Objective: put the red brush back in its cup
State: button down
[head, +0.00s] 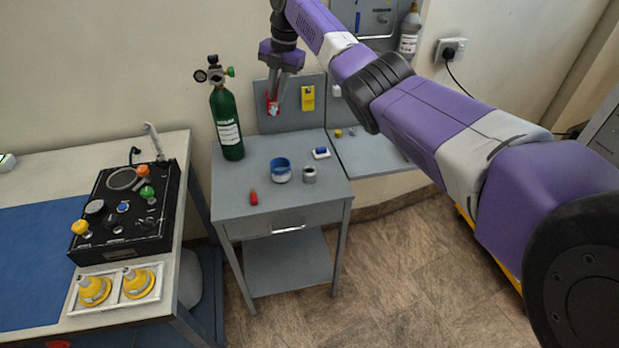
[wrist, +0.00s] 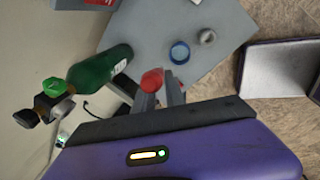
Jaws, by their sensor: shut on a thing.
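My gripper (head: 272,92) is high above the back of the small grey table, in front of the grey back panel. It is shut on a red thing, which I take to be the red brush (head: 272,105); its rounded red end shows between the fingers in the wrist view (wrist: 152,80). The rest of it is hidden. A blue-rimmed cup (head: 281,175) stands on the table below, and it also shows in the wrist view (wrist: 180,52). A small grey cup (head: 309,175) stands right of it. I cannot tell which cup is the brush's.
A green cylinder (head: 229,130) with a regulator stands at the table's back left. A small red object (head: 253,197) lies near the front, and a blue-and-white block (head: 321,153) lies behind the cups. A yellow tag (head: 308,98) is on the panel.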

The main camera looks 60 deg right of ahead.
jog(key=s+a+f+n+g+h, duration=0.1)
jog(key=s+f+n+h, duration=0.2)
jog(key=s, duration=0.7)
notch_tip(320, 180, down, 14)
jog(key=shift+s+f+b, duration=0.15)
jog(key=shift+b, duration=1.1)
jog(key=shift+f, duration=2.55)
jog(key=c, duration=1.4)
grip_release()
